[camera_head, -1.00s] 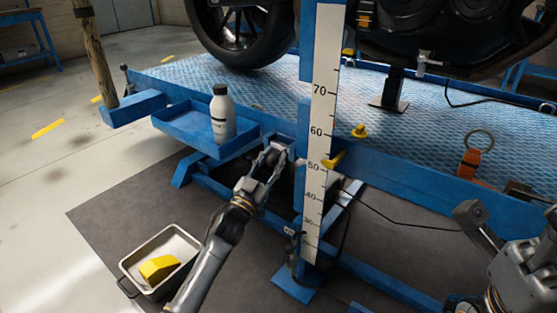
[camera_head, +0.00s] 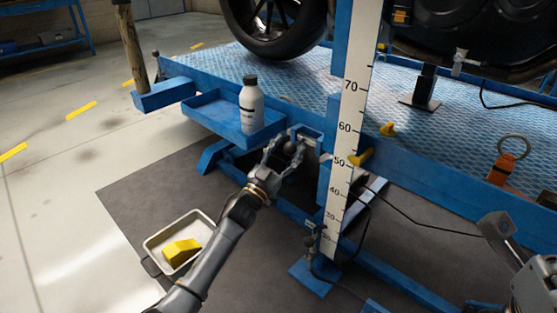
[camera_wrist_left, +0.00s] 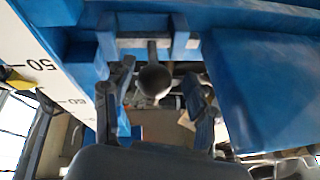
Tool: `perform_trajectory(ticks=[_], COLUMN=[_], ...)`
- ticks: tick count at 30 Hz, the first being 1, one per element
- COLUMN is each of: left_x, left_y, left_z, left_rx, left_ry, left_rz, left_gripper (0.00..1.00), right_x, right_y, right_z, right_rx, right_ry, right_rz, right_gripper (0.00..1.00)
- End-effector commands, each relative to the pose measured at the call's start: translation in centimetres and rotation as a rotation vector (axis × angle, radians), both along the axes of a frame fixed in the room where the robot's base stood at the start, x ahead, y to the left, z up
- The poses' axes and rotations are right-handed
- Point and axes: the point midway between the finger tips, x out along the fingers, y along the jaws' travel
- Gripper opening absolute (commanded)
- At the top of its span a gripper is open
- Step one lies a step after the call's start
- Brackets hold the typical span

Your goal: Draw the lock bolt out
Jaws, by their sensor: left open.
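The lock bolt shows a round grey knob (camera_wrist_left: 153,80) on a short shaft in the left wrist view, below a blue bracket (camera_wrist_left: 150,35). In the head view the blue bracket (camera_head: 308,133) sits on the lift's side, left of the white scale post. My left gripper (camera_head: 286,142) is open in front of the bracket. In the wrist view its fingers (camera_wrist_left: 158,92) stand on either side of the knob, with gaps; I cannot tell whether they reach its depth. My right gripper (camera_head: 497,228) is at the lower right, away from the bolt; its jaws are unclear.
A blue side tray (camera_head: 200,112) with a grey bottle (camera_head: 251,104) is just left of the bracket. The numbered scale post (camera_head: 349,120) stands close on the right. A metal pan (camera_head: 152,243) with a yellow block (camera_head: 181,252) lies on the dark mat.

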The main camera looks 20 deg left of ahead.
Motion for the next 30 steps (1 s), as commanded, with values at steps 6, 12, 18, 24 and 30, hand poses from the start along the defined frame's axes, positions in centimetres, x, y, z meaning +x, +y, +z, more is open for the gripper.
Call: perform_trajectory(ticks=[6, 12, 18, 24, 30], left_x=[-3.5, -7.4, -9.8, -10.5, -10.5], left_y=[0.9, 1.9, 2.5, 2.7, 2.7], left_z=[-1.7, -3.2, -4.2, -4.4, -4.4], left_rx=[0.000, 0.001, 0.000, 0.001, 0.001], left_ry=[0.005, 0.004, 0.003, 0.002, 0.002], left_rz=[0.002, 0.003, 0.004, 0.004, 0.004], left_gripper=[0.57, 0.57, 0.57, 0.57, 0.57], right_x=[0.0, 0.0, 0.0, 0.0, 0.0], right_y=[0.0, 0.0, 0.0, 0.0, 0.0], right_z=[0.0, 0.0, 0.0, 0.0, 0.0], right_rx=[0.000, 0.000, 0.000, 0.000, 0.000], right_ry=[0.000, 0.001, 0.001, 0.001, 0.001], right_rz=[0.000, 0.000, 0.000, 0.000, 0.000], right_gripper=[0.40, 0.40, 0.40, 0.40, 0.40])
